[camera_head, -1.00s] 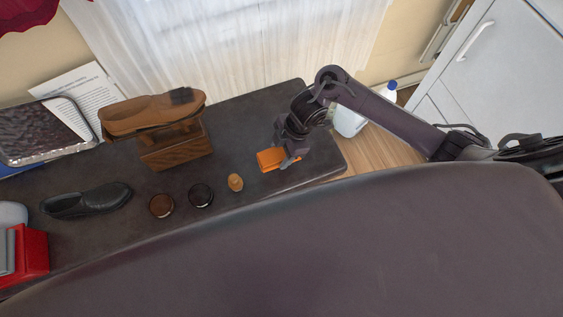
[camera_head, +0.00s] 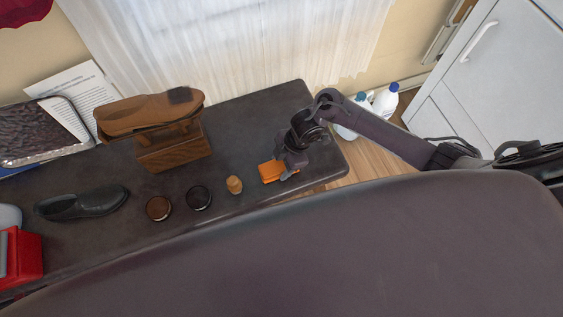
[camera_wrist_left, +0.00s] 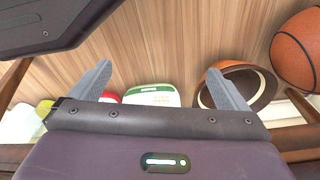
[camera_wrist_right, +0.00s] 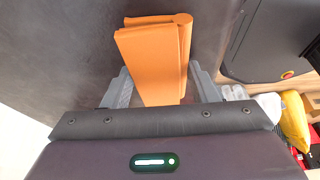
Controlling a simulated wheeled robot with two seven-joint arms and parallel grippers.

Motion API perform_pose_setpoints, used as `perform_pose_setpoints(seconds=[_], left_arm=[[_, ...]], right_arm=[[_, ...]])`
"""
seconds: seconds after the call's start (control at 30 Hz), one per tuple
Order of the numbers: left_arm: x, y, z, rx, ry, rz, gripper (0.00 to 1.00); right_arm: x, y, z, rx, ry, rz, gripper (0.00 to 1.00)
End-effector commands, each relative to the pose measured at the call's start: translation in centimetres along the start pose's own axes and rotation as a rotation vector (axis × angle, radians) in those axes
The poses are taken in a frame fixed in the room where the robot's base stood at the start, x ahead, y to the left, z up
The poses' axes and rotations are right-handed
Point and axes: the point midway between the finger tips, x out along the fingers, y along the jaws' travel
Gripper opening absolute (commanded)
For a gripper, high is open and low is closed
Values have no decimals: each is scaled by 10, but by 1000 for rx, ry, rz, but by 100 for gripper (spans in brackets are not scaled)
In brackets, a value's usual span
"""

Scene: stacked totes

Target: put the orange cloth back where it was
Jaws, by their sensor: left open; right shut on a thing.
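The orange cloth (camera_head: 271,172) is a folded piece at the right end of the dark table (camera_head: 250,110). My right gripper (camera_head: 287,174) is over it and shut on it. In the right wrist view the orange cloth (camera_wrist_right: 155,55) lies between the two fingers of my right gripper (camera_wrist_right: 165,92), its folded edge at the right. I cannot tell if the cloth rests on the table or is just above it. My left gripper (camera_wrist_left: 158,88) is open and empty, facing the wooden floor; the head view does not show it.
Beside the cloth are a small tan object (camera_head: 234,185), a black tin (camera_head: 198,197) and a brown tin (camera_head: 159,208). A black shoe (camera_head: 82,202) and a brown shoe on a wooden box (camera_head: 175,150) stand further left. White bottles (camera_head: 385,100) are beyond the table's right edge.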

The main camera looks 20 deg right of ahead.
Motion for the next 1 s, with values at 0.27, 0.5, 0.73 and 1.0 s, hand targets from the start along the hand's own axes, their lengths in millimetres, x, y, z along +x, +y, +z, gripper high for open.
perform_pose_setpoints(seconds=[0.27,0.5,0.73,1.0], left_arm=[[-1,0,-1,1,-2,1,97],[-2,0,-1,2,0,1,97],[8,-2,18,-3,-7,-4,97],[16,-2,47,0,-18,-3,97]], right_arm=[[1,0,0,0,0,0,75],[0,0,0,0,0,0,75],[-30,1,-1,-2,-1,2,75],[-89,1,0,-1,-1,3,75]])
